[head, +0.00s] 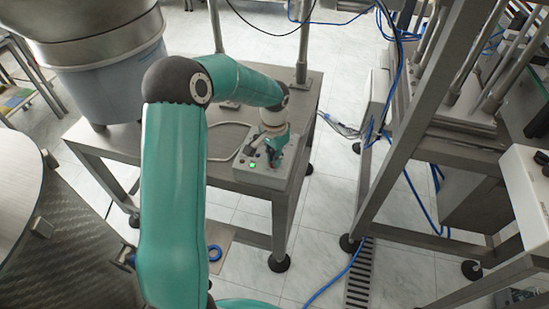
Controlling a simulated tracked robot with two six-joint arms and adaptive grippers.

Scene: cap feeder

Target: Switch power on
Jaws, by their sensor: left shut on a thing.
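A grey control box (266,178) sits on the metal table's front right corner. A green light (252,164) glows on its top panel, with small dark controls behind it. My left arm reaches over from the front. My left gripper (276,153) points down at the right part of the panel and is shut on the power switch. The fingers hide the switch, so its position cannot be told. My right gripper is not in view.
A large bowl feeder on a blue-grey drum (115,78) stands on the metal table (240,190) at left. A metal frame with posts (395,130) and blue cables stands at right. White floor shows between the table and frame.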

